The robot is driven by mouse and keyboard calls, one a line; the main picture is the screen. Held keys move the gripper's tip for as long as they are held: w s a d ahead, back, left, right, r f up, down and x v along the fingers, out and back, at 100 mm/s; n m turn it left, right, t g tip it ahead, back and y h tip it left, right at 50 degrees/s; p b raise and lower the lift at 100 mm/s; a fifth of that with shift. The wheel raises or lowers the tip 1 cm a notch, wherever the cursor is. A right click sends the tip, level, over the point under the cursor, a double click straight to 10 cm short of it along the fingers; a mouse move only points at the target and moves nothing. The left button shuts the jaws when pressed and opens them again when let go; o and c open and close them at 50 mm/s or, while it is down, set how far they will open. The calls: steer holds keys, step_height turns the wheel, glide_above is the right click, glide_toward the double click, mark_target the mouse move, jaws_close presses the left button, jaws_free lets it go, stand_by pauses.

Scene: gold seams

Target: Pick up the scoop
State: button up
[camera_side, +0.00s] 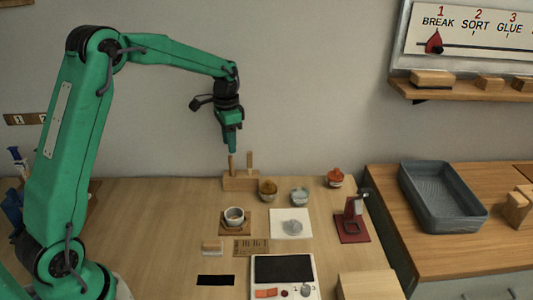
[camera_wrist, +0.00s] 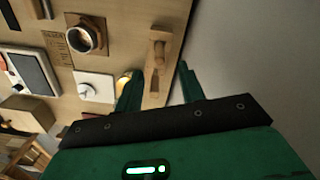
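A wooden stand (camera_side: 241,183) at the back of the table holds two upright wooden-handled tools, a left one (camera_side: 231,165) and a right one (camera_side: 249,161). I cannot tell which is the scoop, since their lower ends are hidden. My gripper (camera_side: 232,150) points down just above the left handle. In the wrist view, my gripper (camera_wrist: 160,68) is open, with its two green fingers apart. The stand (camera_wrist: 161,36) shows beyond the fingertips, with a handle (camera_wrist: 155,80) reaching between the fingers. I see no contact with the fingers.
An amber pot (camera_side: 268,190), a grey pot (camera_side: 299,195) and a red pot (camera_side: 335,177) stand right of the stand. A cup (camera_side: 234,216) sits in front on a wooden coaster. A scale (camera_side: 284,271) and a red stand (camera_side: 352,227) are nearer. The wall is close behind.

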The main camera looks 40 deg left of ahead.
mark_target(230, 156)
steer(key=shift+f, duration=3.9)
jaws_close()
